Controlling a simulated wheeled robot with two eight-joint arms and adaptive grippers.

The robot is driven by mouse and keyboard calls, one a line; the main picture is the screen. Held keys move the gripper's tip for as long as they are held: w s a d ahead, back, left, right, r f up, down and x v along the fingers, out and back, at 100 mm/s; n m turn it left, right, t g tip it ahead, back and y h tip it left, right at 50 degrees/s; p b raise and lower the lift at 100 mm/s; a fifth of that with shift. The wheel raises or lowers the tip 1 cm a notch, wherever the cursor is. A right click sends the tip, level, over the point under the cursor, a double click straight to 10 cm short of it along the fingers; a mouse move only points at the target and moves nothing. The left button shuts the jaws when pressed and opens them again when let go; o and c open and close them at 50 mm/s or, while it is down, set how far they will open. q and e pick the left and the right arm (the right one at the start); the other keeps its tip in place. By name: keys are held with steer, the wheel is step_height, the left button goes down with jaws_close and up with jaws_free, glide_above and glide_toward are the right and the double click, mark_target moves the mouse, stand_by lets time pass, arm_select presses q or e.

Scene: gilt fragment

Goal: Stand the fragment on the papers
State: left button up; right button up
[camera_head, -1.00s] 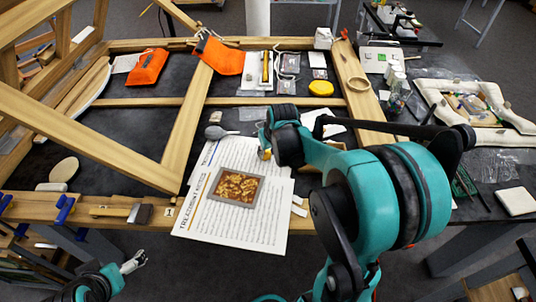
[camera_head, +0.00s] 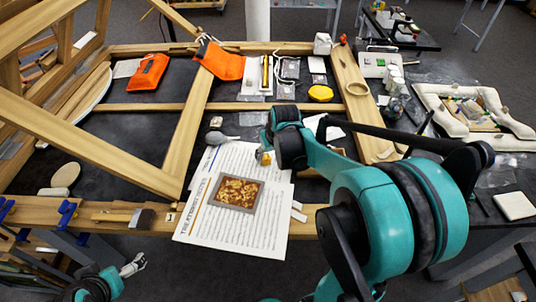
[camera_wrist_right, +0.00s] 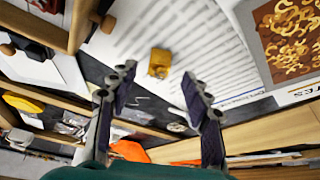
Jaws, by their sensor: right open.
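The small gold fragment (camera_head: 265,158) shows at the right edge of the papers (camera_head: 262,225), partly behind my right wrist. In the right wrist view the fragment (camera_wrist_right: 159,62) is a blocky gold piece against the white printed sheet. I cannot tell whether it stands upright. My right gripper (camera_wrist_right: 158,80) is open, its fingertips spread either side of the fragment's near end, with gaps visible on both sides. The papers carry text and a picture of gilt ornament (camera_head: 237,193). My left gripper (camera_head: 133,265) is low at the left, away from the papers; its jaws are too small to judge.
A wooden frame (camera_head: 190,140) crosses the dark table. A grey bulb-shaped tool (camera_head: 216,136) lies at the papers' far edge. A brush (camera_head: 140,217) lies front left. Orange pouches (camera_head: 148,72) and a yellow disc (camera_head: 321,93) lie farther back.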

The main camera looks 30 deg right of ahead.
steer(key=d+p+v, duration=0.1)
steer(key=p+v, duration=0.2)
steer(key=v, duration=0.6)
steer(key=s+a+n+t, duration=0.1)
steer(key=s+a+t, duration=0.1)
steer(key=s+a, duration=1)
steer(key=a, duration=0.3)
steer(key=shift+s+a+n+t+y, duration=0.2)
steer(key=shift+n+t+y, duration=0.1)
steer(key=shift+n+y, duration=0.1)
